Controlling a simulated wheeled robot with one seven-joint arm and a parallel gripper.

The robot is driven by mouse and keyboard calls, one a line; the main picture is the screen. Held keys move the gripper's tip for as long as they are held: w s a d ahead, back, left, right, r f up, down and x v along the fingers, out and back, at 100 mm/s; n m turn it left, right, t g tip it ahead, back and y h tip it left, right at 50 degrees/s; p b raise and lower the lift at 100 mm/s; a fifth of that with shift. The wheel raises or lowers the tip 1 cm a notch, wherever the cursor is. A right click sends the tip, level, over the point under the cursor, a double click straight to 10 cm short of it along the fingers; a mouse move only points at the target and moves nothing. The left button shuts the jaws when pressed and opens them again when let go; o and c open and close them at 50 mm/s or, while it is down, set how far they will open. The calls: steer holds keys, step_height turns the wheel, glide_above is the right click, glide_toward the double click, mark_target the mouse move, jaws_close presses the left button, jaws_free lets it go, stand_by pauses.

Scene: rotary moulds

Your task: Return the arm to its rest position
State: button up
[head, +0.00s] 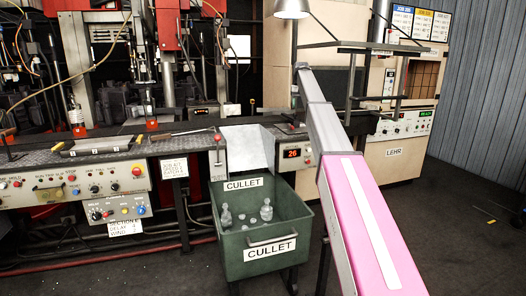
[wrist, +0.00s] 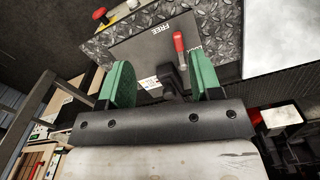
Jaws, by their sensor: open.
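My gripper (wrist: 162,82) shows in the wrist view with its two green fingers apart and nothing held between them. Beyond the fingers are a dark plate marked FREE and LOCK (wrist: 155,45) and a lever with a red handle (wrist: 180,45). The handle shows in the gap between the fingers; I cannot tell how far off it is. In the head view my pink and grey arm (head: 365,215) runs from the bottom right up toward the middle. I cannot make out my gripper in the head view.
A green cullet bin (head: 263,258) with clear glass pieces stands below a metal chute (head: 247,149). A control panel (head: 75,182) with buttons is at left, below the machine. The lehr (head: 405,125) is at right, and the floor at far right is largely clear.

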steer(key=s+f, duration=1.2)
steer(key=f, duration=0.5)
steer(key=s+f, duration=1.2)
steer(key=f, duration=0.5)
steer(key=s+f, duration=0.5)
steer(key=s, duration=0.5)
steer(key=s+f, duration=0.6)
steer(key=s, duration=0.4)
steer(key=s+f, duration=0.6)
steer(key=s, duration=0.5)
steer(key=shift+a+m, duration=0.15)
steer(key=shift+m, duration=0.15)
